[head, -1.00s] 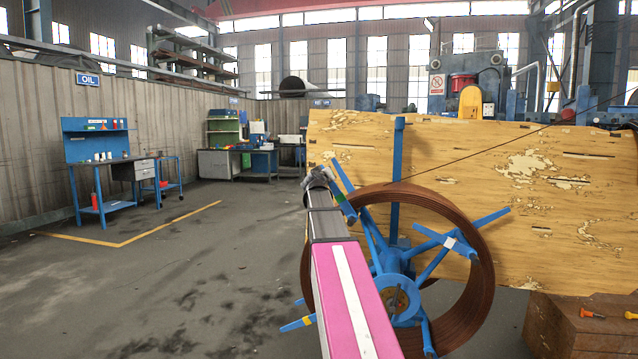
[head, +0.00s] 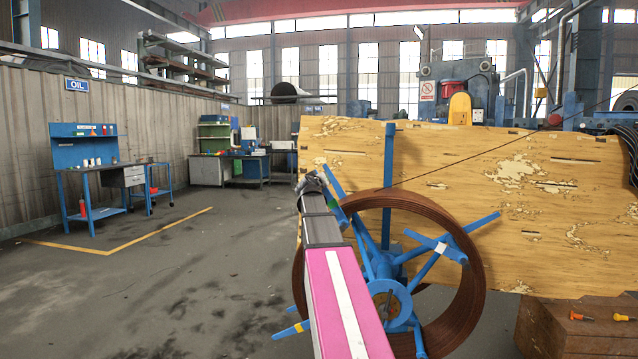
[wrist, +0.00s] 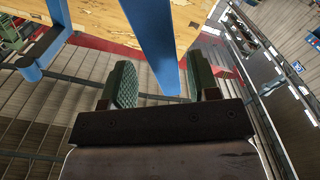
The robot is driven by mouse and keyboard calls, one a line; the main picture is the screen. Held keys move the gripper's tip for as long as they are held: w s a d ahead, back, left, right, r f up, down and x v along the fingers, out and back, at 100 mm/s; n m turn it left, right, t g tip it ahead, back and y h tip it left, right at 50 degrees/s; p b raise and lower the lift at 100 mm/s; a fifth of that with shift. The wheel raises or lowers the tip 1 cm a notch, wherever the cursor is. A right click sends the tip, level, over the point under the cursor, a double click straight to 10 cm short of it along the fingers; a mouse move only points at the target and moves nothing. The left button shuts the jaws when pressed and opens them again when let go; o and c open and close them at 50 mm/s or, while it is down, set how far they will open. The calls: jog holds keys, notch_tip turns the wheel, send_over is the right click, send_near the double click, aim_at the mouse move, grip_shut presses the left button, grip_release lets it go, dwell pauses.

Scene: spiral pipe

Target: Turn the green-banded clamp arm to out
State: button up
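The reel's blue clamp arms spread from the hub (head: 388,300) in front of a brown wire coil (head: 462,310). A blue arm (head: 333,180) at the upper left rises beside my gripper (head: 326,198). A small green patch shows there; I cannot tell whether it is the green band or a finger pad. The right arm (head: 440,248) has a white band and the lower-left one (head: 290,331) a yellow band. In the wrist view my gripper (wrist: 163,85) is open, with green textured pads apart. A blue bar (wrist: 155,40) shows between them; contact is unclear.
A worn yellow board (head: 480,190) stands behind the reel with a blue post (head: 389,165) before it. A thin wire runs up right from the coil. A brown box (head: 565,328) with orange-ended tools stands at lower right. Floor on the left is free, before a blue workbench (head: 100,175).

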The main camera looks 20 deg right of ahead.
jog(key=v, duration=1.1)
jog(key=shift+w, duration=0.1)
